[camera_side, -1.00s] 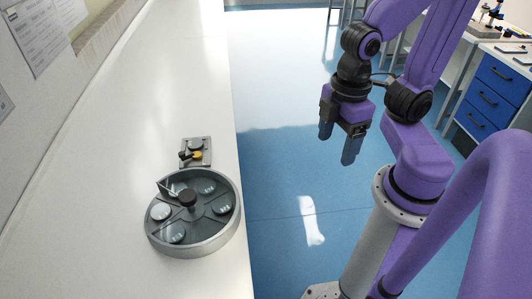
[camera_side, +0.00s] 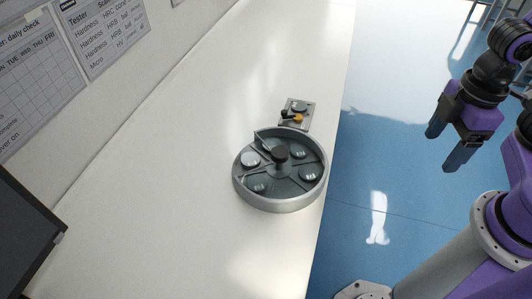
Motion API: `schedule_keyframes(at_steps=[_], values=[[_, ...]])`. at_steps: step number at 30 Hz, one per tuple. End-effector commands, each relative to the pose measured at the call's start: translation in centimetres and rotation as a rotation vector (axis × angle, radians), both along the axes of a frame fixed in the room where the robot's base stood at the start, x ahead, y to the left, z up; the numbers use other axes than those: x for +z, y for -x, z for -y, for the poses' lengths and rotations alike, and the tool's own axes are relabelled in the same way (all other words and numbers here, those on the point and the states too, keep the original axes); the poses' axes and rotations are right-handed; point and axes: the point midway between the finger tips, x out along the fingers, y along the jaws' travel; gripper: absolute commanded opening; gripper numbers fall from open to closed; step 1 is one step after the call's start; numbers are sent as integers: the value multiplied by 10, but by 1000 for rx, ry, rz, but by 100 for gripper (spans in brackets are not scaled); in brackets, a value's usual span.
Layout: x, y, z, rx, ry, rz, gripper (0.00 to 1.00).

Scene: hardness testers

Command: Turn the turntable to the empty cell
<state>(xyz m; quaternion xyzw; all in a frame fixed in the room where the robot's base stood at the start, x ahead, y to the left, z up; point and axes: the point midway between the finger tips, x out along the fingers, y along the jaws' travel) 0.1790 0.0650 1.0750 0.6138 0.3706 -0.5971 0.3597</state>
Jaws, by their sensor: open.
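The turntable (camera_side: 283,203) is a round grey tray with a raised rim, divided into cells, on the white bench. A dark knob (camera_side: 280,154) stands at its centre. Round discs lie in several cells; the one at the left (camera_side: 250,160) looks paler than the others. I cannot tell for certain which cell is empty. A pointed piece (camera_side: 261,138) shows at the rim's upper left. My gripper (camera_side: 447,144) is open and empty, fingers pointing down, to the right of the bench over the blue floor. It is well apart from the turntable.
A small grey plate with an orange-and-black fitting (camera_side: 297,114) sits just behind the turntable. The white bench (camera_side: 170,210) is clear to the left. A dark screen-like panel (camera_side: 20,240) stands at lower left. Charts (camera_side: 103,35) hang on the wall.

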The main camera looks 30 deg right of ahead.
Motion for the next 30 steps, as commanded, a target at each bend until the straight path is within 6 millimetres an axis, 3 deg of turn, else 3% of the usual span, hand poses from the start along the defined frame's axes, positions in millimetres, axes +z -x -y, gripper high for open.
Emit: schedule_keyframes(at_steps=[18,30], values=[[8,-148,-112,-112,14,-5,75],[-6,-238,-163,-186,22,-13,75]])
